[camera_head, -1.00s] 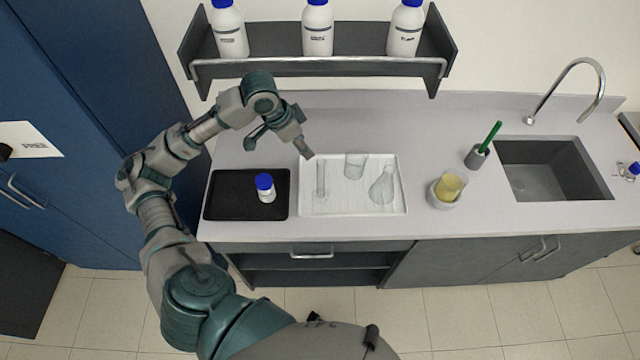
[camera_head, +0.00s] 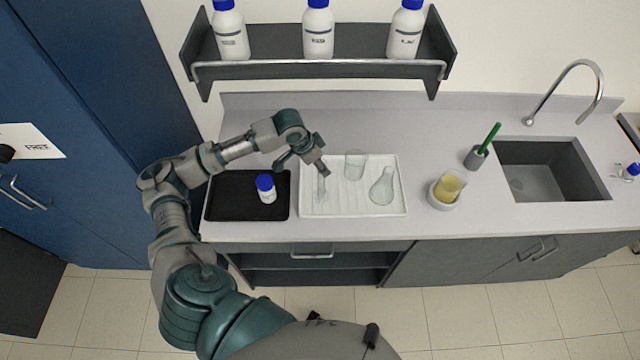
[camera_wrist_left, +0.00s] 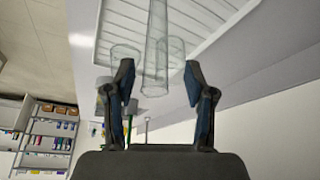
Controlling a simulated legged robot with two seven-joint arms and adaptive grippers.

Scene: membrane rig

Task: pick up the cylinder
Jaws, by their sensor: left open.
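The cylinder, a clear narrow glass one (camera_head: 321,193), stands at the left of the white tray (camera_head: 398,208) on the bench. Its upper part is partly hidden by my left gripper in the head view. My left gripper (camera_head: 303,168) is open, with its fingers at the upper part of the cylinder. In the left wrist view the clear glass of the cylinder (camera_wrist_left: 154,60) shows between the two spread fingertips of the left gripper (camera_wrist_left: 158,75). I cannot tell whether a finger touches it. My right gripper is in neither view.
A glass beaker (camera_head: 355,165) and a flask (camera_head: 382,188) stand in the same tray. A black tray (camera_head: 225,205) with a blue-capped bottle (camera_head: 266,189) lies left. A yellow-filled beaker (camera_head: 450,186), brush holder (camera_head: 475,158) and sink (camera_head: 545,170) are right. A bottle shelf (camera_head: 320,70) hangs above.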

